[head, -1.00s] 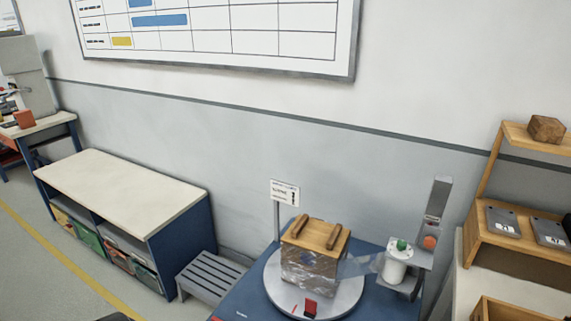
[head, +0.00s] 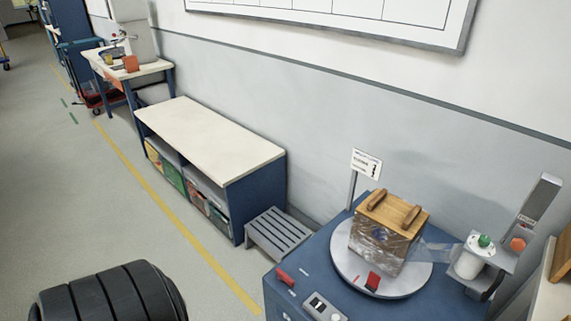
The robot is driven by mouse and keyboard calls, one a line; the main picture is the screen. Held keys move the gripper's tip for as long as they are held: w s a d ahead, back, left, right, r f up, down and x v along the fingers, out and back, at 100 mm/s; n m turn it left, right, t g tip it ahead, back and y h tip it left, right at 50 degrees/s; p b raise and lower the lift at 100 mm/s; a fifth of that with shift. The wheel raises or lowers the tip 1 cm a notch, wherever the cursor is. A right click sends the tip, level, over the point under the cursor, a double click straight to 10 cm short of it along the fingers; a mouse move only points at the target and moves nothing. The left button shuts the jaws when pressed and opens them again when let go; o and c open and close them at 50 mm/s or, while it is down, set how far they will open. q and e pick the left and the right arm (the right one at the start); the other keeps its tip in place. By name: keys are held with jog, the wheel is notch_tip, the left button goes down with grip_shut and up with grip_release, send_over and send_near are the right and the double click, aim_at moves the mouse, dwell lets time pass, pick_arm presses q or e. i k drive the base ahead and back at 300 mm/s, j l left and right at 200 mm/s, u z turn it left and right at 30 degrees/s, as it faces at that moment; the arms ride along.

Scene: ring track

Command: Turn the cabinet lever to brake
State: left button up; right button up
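The blue cabinet (head: 293,299) stands at the lower right, with a round grey turntable (head: 408,286) on its top. A small red lever-like piece (head: 285,276) lies at the top's left corner, beside small white markings too small to read. I cannot tell which setting it points to. A red piece (head: 373,281) also sits on the turntable's front rim. A wrapped box with a wooden lid (head: 388,228) stands on the turntable, and clear film runs from it to a white roll (head: 469,262). Neither gripper is in view; a dark ribbed part of mine shows at the lower left.
A grey slatted step (head: 277,234) stands left of the cabinet. Beyond it is a low white-topped shelf unit (head: 210,137) with bins. The floor (head: 120,190) to the left is open, with a yellow line along it. A sign (head: 366,163) stands behind the turntable.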

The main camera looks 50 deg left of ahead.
aim_at(282, 276)
jog(key=k+u, duration=0.1)
jog(key=u, duration=0.95)
